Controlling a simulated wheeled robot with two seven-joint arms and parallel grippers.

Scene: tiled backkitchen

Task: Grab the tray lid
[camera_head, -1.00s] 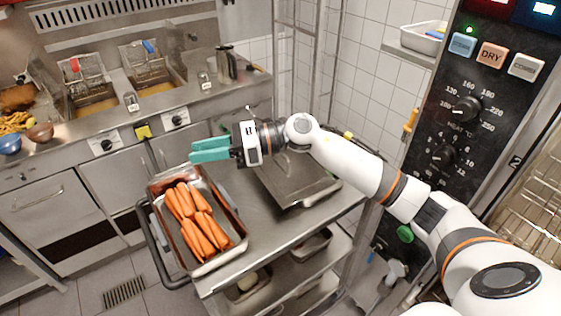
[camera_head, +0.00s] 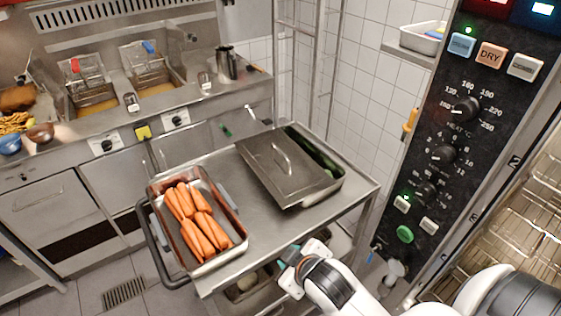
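The tray lid (camera_head: 262,172) is a flat steel plate with a raised bar handle (camera_head: 281,156). It lies slightly askew on a steel tray (camera_head: 333,186) on the cart top, leaving a strip at the right open where dark green vegetables (camera_head: 315,154) show. My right gripper (camera_head: 289,254) is low at the cart's front edge, below and apart from the lid. Its teal fingers are mostly hidden by its own body, so its opening cannot be seen. My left gripper is out of view.
A tray of carrots (camera_head: 239,243) stands on the left of the steel cart (camera_head: 262,234). Fryers (camera_head: 95,100) line the back wall. An oven control panel (camera_head: 445,130) and open oven racks (camera_head: 535,215) stand at the right. Bare cart top lies in front of the lid.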

